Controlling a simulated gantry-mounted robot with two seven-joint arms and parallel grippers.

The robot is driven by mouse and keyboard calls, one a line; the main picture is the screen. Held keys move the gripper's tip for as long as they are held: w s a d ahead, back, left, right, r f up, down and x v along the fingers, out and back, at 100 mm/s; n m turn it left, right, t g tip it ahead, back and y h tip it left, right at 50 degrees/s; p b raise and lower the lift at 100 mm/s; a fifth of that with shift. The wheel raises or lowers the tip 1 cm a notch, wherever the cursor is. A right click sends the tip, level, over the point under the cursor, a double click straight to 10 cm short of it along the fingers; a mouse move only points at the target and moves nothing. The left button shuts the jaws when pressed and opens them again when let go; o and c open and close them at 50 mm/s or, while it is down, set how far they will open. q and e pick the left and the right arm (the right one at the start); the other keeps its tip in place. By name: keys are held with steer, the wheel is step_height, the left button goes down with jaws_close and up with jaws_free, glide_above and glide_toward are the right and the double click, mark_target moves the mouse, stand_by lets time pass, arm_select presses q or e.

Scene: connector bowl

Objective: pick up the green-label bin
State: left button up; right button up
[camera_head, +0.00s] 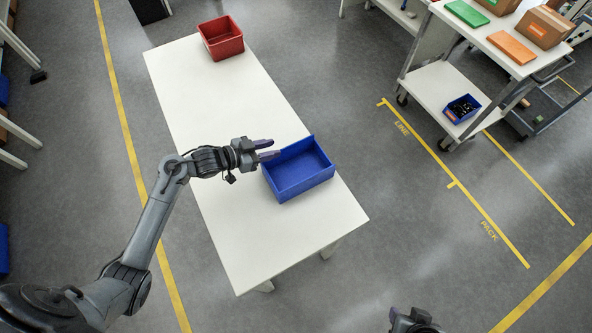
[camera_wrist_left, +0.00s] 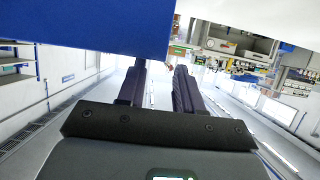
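A large open blue bin (camera_head: 300,180) stands empty near the front end of the white table (camera_head: 230,115). A red bin (camera_head: 221,38) stands at the table's far end. I see no green label on either bin. My left gripper (camera_head: 271,149) is at the back left corner of the blue bin, its two fingers apart with nothing seen between them. In the left wrist view a blue surface (camera_wrist_left: 95,22) fills the upper left, close beyond the fingertips (camera_wrist_left: 159,66); contact cannot be told. Part of my right arm's end (camera_head: 413,321) shows at the bottom edge, its fingers unclear.
A cart (camera_head: 437,88) at the upper right holds a small blue bin (camera_head: 462,108) with dark items on its lower shelf. Its top carries cardboard boxes (camera_head: 543,27), a green flat piece (camera_head: 467,13) and an orange one (camera_head: 511,47). The table's middle is clear.

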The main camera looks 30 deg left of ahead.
mark_target(285, 148)
arm_select(q)
steer(key=x, duration=0.4)
steer(key=shift+s+d, duration=0.15)
steer(key=shift+d, duration=0.1)
jaws_close()
stand_by(1.2)
